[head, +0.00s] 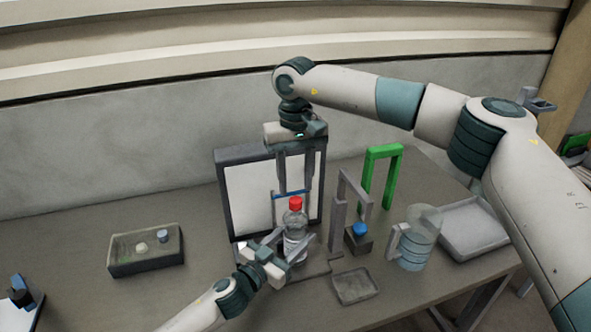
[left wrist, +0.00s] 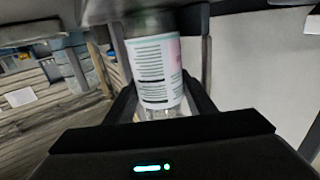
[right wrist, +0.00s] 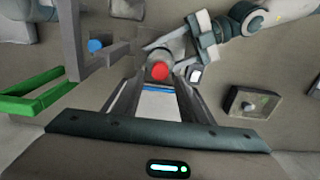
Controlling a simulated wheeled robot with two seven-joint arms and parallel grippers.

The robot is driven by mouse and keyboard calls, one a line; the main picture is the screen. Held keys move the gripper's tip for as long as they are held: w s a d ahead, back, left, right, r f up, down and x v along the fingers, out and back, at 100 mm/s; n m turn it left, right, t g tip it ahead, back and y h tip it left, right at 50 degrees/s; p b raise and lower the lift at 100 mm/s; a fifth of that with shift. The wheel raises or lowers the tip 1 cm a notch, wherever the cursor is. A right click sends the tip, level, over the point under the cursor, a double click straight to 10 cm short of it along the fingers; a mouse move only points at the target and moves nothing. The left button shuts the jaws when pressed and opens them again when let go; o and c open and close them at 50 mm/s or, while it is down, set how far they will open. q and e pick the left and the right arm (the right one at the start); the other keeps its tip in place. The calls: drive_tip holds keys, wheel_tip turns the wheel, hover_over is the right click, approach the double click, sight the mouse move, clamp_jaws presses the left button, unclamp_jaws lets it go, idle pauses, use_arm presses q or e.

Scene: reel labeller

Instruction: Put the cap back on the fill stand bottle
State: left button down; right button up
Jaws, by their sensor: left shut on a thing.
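A clear bottle (head: 295,222) with a pale label stands upright in front of the white panel. A red cap (head: 295,203) sits at the top of its neck; whether it is fully seated I cannot tell. My left gripper (head: 290,249) is shut around the bottle's body, and the label (left wrist: 158,72) fills the space between its fingers in the left wrist view. My right gripper (head: 295,188) points down just above the cap, open and empty. In the right wrist view the red cap (right wrist: 160,71) shows beyond and between the spread fingers.
A dark-framed white panel (head: 248,195) stands behind the bottle. To the right are a grey arch (head: 341,200), a blue cap (head: 360,229) on a dark block, a green arch (head: 368,180), a clear jar (head: 420,245) and a tray (head: 475,228). A box (head: 130,265) lies left.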

sight(296, 200)
drive_tip(key=shift+f, duration=2)
